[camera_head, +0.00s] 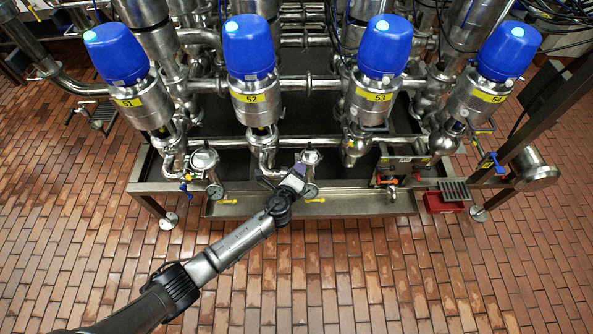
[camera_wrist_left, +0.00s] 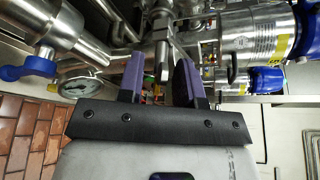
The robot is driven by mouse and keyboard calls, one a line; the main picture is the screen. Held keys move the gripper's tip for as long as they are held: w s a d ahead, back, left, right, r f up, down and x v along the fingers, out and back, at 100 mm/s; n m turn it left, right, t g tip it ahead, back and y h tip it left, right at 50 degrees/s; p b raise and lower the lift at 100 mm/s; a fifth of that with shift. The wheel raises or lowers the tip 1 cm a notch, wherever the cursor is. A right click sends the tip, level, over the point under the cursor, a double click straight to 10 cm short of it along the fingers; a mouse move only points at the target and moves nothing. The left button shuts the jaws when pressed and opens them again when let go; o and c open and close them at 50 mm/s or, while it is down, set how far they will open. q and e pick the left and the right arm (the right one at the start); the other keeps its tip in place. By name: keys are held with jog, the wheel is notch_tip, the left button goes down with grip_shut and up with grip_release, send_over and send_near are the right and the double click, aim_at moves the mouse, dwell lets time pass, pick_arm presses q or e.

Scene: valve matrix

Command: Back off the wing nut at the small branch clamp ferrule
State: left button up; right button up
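My left gripper (camera_head: 296,174) reaches in from the lower left to the small branch pipework in front of valve 52, next to a round-faced fitting. In the left wrist view its two purple fingers (camera_wrist_left: 160,78) are apart. A narrow bright metal piece (camera_wrist_left: 164,62), which may be the wing nut or its bolt, shows in the gap between them. I cannot tell whether either finger touches it. The clamp ferrule is not clearly made out, as the gripper covers that spot in the head view. My right gripper is in neither view.
Blue-topped valves 51 (camera_head: 116,52), 52 (camera_head: 249,46), 53 (camera_head: 386,46) and 54 (camera_head: 509,50) stand behind. A gauge (camera_wrist_left: 80,82) and a blue-handled valve (camera_wrist_left: 40,66) are left of the fingers. A red box (camera_head: 443,203) sits at right. The brick floor in front is clear.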

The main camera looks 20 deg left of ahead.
pick_arm(q)
jog(key=shift+c, duration=0.5)
grip_shut()
jog(key=shift+f+b, duration=0.2)
jog(key=shift+b, duration=0.3)
jog(key=n+t+b, duration=0.1)
jog(key=n+b, duration=0.2)
jog(key=b, duration=0.2)
jog(key=n+t+b, duration=0.1)
jog(key=n+b, duration=0.2)
jog(key=b, duration=0.3)
jog(key=n+t+b, duration=0.1)
jog(key=n+b, duration=0.2)
jog(key=b, duration=0.2)
jog(key=shift+f+t+b, duration=0.25)
jog(key=shift+t+b, duration=0.1)
jog(key=shift+t, duration=0.05)
jog(key=shift+r+n+b, duration=0.15)
jog(key=shift+n+b, duration=0.6)
jog(key=shift+n, duration=0.15)
jog(key=shift+t, duration=0.3)
jog(key=shift+r, duration=0.1)
